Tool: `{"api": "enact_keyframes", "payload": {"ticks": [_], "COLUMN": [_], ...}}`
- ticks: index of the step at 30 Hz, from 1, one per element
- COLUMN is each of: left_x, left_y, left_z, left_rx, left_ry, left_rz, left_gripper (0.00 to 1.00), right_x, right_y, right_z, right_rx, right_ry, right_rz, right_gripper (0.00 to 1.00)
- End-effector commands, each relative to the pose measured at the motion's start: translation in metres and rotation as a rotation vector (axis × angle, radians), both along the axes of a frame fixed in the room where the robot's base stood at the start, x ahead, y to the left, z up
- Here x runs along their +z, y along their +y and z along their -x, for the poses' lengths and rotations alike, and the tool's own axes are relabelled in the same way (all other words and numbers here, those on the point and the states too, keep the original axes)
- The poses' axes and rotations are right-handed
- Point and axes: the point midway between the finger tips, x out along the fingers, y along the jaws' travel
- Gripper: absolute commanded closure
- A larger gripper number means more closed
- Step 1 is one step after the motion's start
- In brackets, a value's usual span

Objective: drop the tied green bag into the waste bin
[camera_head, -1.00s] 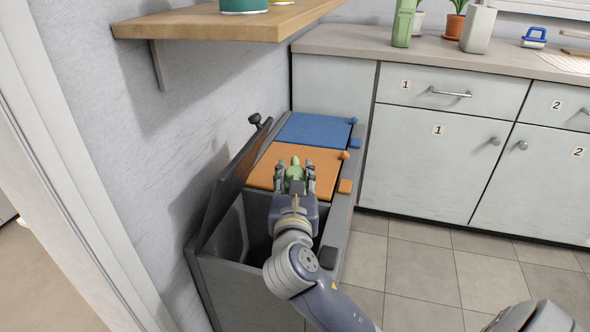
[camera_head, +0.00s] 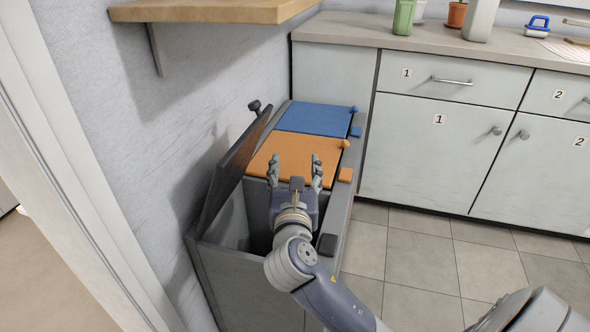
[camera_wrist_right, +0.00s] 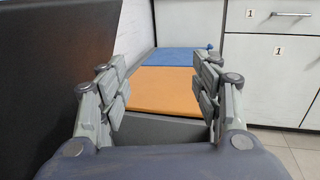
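The waste bin (camera_head: 219,300) stands against the wall with several compartments. Its near compartment (camera_head: 234,227) is open, with its dark lid (camera_head: 233,166) tilted up against the wall. My right gripper (camera_head: 295,166) is above the open compartment, near the orange lid; its fingers are spread and empty. The right wrist view also shows the open fingers (camera_wrist_right: 160,92) with nothing between them. The green bag is not visible in either view now; the compartment's inside is mostly hidden by my arm. My left gripper is not in view.
The orange lid (camera_head: 297,155) and blue lid (camera_head: 313,123) are closed. A wooden shelf (camera_head: 214,12) juts from the wall above. Cabinets (camera_head: 433,150) with a counter (camera_head: 440,50) stand at the back right. Tiled floor (camera_head: 430,265) is clear in front of them.

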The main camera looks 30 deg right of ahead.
Motion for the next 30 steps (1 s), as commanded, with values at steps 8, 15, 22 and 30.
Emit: {"api": "enact_keyframes", "payload": {"ticks": [8,15,22,30], "left_x": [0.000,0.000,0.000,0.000], "left_y": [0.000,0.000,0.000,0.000], "left_z": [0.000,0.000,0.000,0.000], "left_rx": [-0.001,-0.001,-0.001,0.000], "left_ry": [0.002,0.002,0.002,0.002], "left_rz": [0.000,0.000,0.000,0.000], "left_gripper": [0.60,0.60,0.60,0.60], "right_x": [-0.003,-0.003,-0.003,-0.001], "right_y": [0.002,0.023,0.051,0.066], "right_z": [0.002,0.033,0.073,0.097], "right_rx": [0.001,0.003,0.003,0.000], "right_ry": [0.006,0.006,0.006,0.002], "right_rz": [-0.002,-0.004,-0.004,-0.001], "right_gripper": [0.41,0.41,0.41,0.41]}}
